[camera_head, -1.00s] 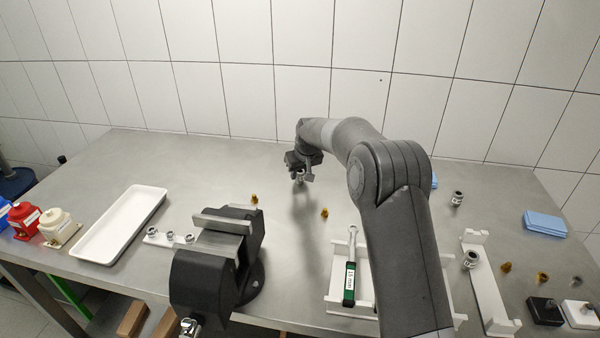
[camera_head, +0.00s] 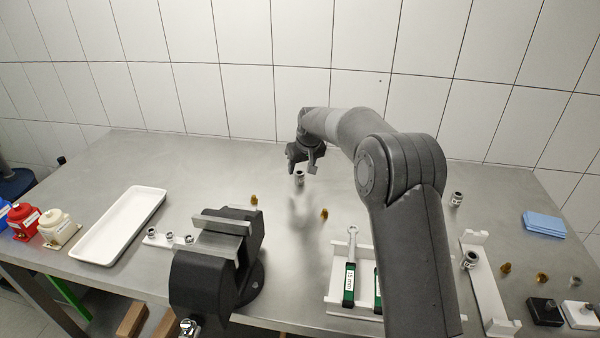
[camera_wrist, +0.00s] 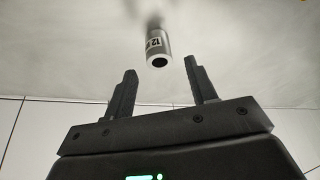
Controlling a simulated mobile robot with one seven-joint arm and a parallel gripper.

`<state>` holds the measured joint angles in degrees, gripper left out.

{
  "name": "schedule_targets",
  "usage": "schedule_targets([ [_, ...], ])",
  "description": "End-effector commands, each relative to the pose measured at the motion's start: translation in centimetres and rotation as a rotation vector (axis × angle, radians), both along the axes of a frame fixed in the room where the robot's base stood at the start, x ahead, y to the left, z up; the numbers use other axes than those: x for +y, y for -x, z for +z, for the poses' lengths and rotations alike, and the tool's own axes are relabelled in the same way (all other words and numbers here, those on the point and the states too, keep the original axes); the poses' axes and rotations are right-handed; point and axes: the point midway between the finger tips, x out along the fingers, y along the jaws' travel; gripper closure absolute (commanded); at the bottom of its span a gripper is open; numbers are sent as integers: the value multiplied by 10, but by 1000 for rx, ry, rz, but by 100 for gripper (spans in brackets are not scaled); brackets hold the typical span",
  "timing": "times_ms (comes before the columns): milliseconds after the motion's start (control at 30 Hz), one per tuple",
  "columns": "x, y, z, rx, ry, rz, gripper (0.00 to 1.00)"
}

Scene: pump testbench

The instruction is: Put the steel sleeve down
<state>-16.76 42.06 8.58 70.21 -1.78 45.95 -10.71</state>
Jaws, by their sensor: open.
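The steel sleeve (camera_head: 299,178) stands upright on the bare metal table toward the back middle. In the wrist view the sleeve (camera_wrist: 157,45) is a small grey cylinder with a label reading 12 and a dark bore in its end. My gripper (camera_head: 303,165) is above the sleeve in the head view. In the wrist view my gripper (camera_wrist: 160,88) has its two fingers spread wide, with nothing between the tips. The sleeve lies beyond the fingertips, apart from them.
A black vise (camera_head: 215,262) stands at the front middle, with a white tray (camera_head: 76,248) to its left. Small brass fittings (camera_head: 254,200) (camera_head: 324,214) lie near the sleeve. A white holder (camera_head: 336,290) with green-handled wrenches is at the front. The table (camera_head: 225,165) behind is clear.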

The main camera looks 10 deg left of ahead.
Motion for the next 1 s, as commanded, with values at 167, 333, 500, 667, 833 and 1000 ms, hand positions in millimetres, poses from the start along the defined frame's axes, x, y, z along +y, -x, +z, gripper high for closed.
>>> schedule_targets([
  [167, -9, 12, 38, -4, -2, -1, 48],
  [333, -15, 20, 61, -2, -1, -1, 48],
  [500, -17, 24, 71, 0, 0, -1, 48],
  [667, -17, 25, 72, 0, 0, -1, 48],
  [833, -33, 38, 91, -9, 5, -22, 48],
  [1000, -76, 76, 131, -27, 18, -79, 48],
])
